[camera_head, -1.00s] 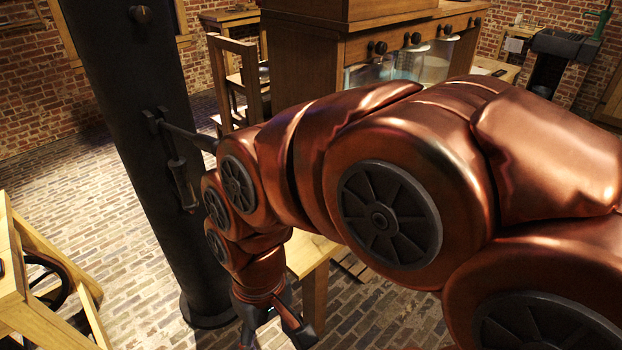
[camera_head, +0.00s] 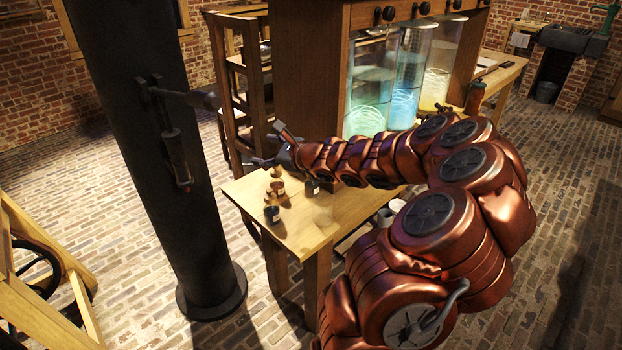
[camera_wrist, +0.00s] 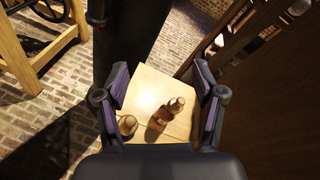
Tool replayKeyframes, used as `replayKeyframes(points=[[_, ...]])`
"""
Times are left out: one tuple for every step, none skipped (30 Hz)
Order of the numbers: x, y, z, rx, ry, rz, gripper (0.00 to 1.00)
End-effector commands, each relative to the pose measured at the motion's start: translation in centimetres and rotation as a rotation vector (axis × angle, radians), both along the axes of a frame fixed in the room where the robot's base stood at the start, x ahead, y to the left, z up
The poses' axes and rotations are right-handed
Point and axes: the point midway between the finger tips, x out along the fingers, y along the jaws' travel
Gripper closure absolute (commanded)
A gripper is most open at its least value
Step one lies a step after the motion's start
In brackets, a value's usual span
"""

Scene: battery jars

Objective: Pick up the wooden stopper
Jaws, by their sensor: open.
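Several small brown and dark items stand on the wooden table. One tan, wooden-looking piece (camera_head: 277,172) sits near its far left edge; I cannot tell surely if it is the stopper. A brown jar (camera_head: 277,188) is just in front of it. In the wrist view, a reddish-brown jar with a rounded top (camera_wrist: 165,115) and a smaller round brown piece (camera_wrist: 128,124) show between and below the fingers. My gripper (camera_head: 268,147) is open and empty above the table's far left part; its spread fingers also show in the wrist view (camera_wrist: 161,88).
Dark jars (camera_head: 272,214) (camera_head: 312,187) stand on the table (camera_head: 310,235), whose front part is bare. A black column (camera_head: 150,160) rises to the left. A wooden cabinet with glowing glass jars (camera_head: 405,85) stands behind. White cups (camera_head: 386,216) are right of the table.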

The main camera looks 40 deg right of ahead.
Motion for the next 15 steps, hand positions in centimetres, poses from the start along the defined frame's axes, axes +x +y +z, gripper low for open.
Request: replayKeyframes(points=[[-1.0, -3.9, -2.8, 0.085, 0.02, -0.106, 0.31], [-1.7, -5.9, -4.1, 0.132, 0.035, -0.163, 0.31], [-2.6, -8.1, -5.8, 0.193, 0.052, -0.233, 0.31], [-3.3, -9.5, -6.9, 0.233, 0.063, -0.278, 0.31], [-3.9, -10.8, -7.9, 0.269, 0.07, -0.318, 0.31], [-4.8, -12.2, -9.1, 0.312, 0.08, -0.365, 0.31], [-5.4, -13.0, -9.9, 0.342, 0.087, -0.395, 0.31], [-5.9, -13.7, -10.7, 0.366, 0.095, -0.42, 0.31], [-6.5, -14.5, -11.5, 0.393, 0.103, -0.448, 0.31], [-6.8, -14.9, -11.9, 0.407, 0.108, -0.463, 0.31], [-7.0, -15.2, -12.3, 0.418, 0.111, -0.475, 0.31], [-7.2, -15.5, -12.6, 0.429, 0.113, -0.486, 0.31], [-7.2, -15.6, -12.7, 0.434, 0.114, -0.49, 0.31], [-7.1, -15.7, -12.8, 0.437, 0.115, -0.493, 0.31], [-6.9, -15.8, -12.9, 0.438, 0.116, -0.494, 0.31]])
